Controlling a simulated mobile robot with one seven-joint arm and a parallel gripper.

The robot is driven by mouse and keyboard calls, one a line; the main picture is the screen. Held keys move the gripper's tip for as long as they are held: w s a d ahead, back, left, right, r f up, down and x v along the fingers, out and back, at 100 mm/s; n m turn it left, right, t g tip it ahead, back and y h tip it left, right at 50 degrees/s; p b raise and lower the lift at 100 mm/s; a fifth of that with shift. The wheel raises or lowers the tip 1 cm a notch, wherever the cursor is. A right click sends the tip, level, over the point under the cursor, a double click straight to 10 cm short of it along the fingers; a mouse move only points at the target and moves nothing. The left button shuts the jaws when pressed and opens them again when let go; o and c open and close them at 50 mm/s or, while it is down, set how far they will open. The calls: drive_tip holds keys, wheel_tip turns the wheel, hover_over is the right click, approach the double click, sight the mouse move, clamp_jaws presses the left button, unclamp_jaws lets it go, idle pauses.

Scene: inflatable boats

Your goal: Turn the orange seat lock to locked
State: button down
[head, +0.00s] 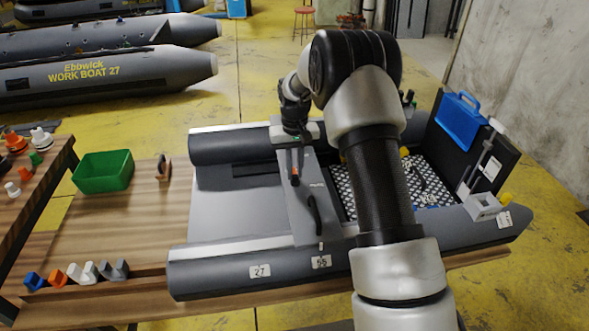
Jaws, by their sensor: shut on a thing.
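The orange seat lock (295,171) shows as a small orange piece on the grey seat (313,222) that crosses the inflatable boat (215,255). My arm reaches over the boat from the lower right. My gripper (295,165) points down at the seat, with its narrow fingers at the orange piece. It is shut on the lock. The fingers and hand hide part of the lock, so I cannot tell its turned position. A dark curved handle (313,214) lies on the nearer part of the seat.
A green bin (103,171) stands on the wooden table left of the boat. Coloured clips (72,275) line its front edge. Plug-like parts (40,137) sit on a side table. A blue case (459,120) stands at the boat's right. The boat floor left of the seat is clear.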

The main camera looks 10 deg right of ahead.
drive_tip(key=c, duration=1.7)
unclamp_jaws()
wheel_tip(320, 180, up, 18)
drive_tip(key=shift+f+p, duration=0.25)
drive_tip(key=shift+p, duration=0.8)
drive_tip(key=shift+r, duration=0.1)
wheel_tip(320, 180, up, 9)
drive_tip(key=t+p, duration=0.1)
drive_tip(key=p, duration=0.2)
hover_over(294, 173)
drive_tip(key=s, duration=0.4)
drive_tip(key=s+d+r+t+p, duration=0.1)
drive_tip(key=s+r+t+p, duration=0.15)
drive_tip(key=s+r, duration=0.8)
drive_tip(key=s+r+p, duration=0.1)
drive_tip(key=s+p, duration=0.1)
drive_tip(key=s, duration=0.4)
drive_tip(key=s+r+t+p, duration=0.1)
drive_tip(key=s+p, duration=0.1)
drive_tip(key=s, duration=0.5)
drive_tip(key=s+d+t+p, duration=0.1)
drive_tip(key=s+p, duration=0.1)
drive_tip(key=s, duration=0.5)
drive_tip(key=shift+s+r, duration=0.25)
drive_tip(key=shift+r, duration=0.15)
